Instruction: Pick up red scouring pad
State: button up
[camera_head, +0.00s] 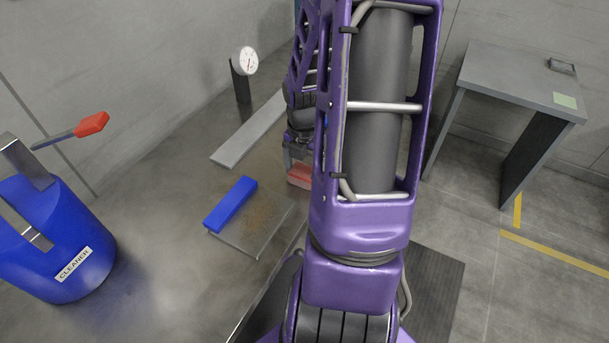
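The red scouring pad (299,174) shows as a small red block at the edge of the metal worktop, left of my purple arm. Its right side is hidden behind the arm. My gripper (297,162) is grey and points down directly above the pad, at or very close to it. The fingers are small and partly covered by the arm, so I cannot tell whether they are open or closed on the pad.
On the worktop (165,205) are a blue block (231,205) by a stained metal plate (258,222), a grey bar (250,130), a dial gauge (244,62) and a blue cleaner bucket (58,245) near a red-handled tool (90,125). A grey table (515,80) stands right.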

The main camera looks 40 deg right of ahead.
aim_at(304, 171)
jog(key=c, duration=0.8)
jog(key=shift+r, duration=0.1)
notch_tip(304, 171, up, 10)
jog(key=shift+f+p, duration=0.1)
jog(key=shift+p, duration=1.05)
jog(key=o, duration=0.7)
jog(key=c, duration=0.5)
jog(key=shift+c, duration=0.2)
